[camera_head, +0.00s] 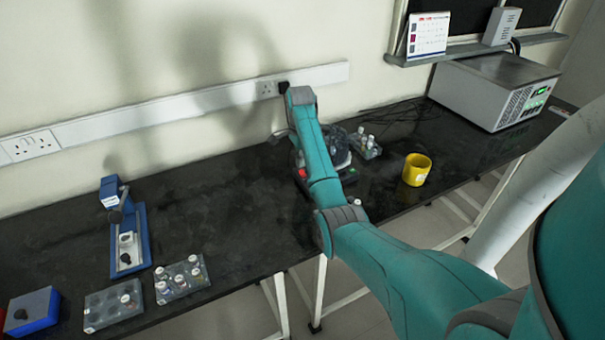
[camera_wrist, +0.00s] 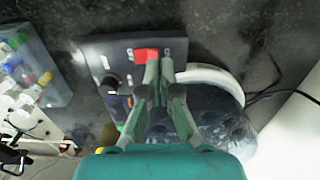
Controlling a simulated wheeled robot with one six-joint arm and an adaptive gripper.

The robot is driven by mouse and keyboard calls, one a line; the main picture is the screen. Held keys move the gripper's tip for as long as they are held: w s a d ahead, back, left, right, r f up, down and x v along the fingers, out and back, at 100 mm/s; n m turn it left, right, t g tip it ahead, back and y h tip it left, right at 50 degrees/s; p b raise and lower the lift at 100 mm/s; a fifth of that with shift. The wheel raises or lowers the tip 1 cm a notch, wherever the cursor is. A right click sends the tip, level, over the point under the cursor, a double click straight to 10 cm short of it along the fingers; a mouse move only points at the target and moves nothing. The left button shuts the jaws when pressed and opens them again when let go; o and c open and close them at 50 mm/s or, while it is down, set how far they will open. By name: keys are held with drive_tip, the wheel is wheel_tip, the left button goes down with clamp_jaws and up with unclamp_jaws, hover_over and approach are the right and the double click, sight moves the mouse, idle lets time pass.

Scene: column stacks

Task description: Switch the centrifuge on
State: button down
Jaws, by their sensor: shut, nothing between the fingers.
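The centrifuge (camera_wrist: 95,62) has a dark control panel with a red switch (camera_wrist: 146,54), a black knob (camera_wrist: 113,81) and a rounded rotor part with a pale rim (camera_wrist: 215,78). In the head view it stands on the bench, partly hidden behind my arm; its red switch (camera_head: 302,173) shows left of the arm. My gripper (camera_wrist: 158,66) is shut and empty, its fingertips at the lower edge of the red switch in the wrist view. I cannot tell whether they touch it, or which way the switch is set. The head view hides the fingertips.
A rack of capped vials (camera_head: 368,146) and a yellow cup (camera_head: 416,170) stand right of the centrifuge. A large grey instrument (camera_head: 490,88) is at the far right. A blue stand (camera_head: 130,240) and two vial racks (camera_head: 182,280) are at the left. The bench between is clear.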

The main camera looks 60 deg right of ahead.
drive_tip(key=shift+f, duration=1.1)
idle(1.0)
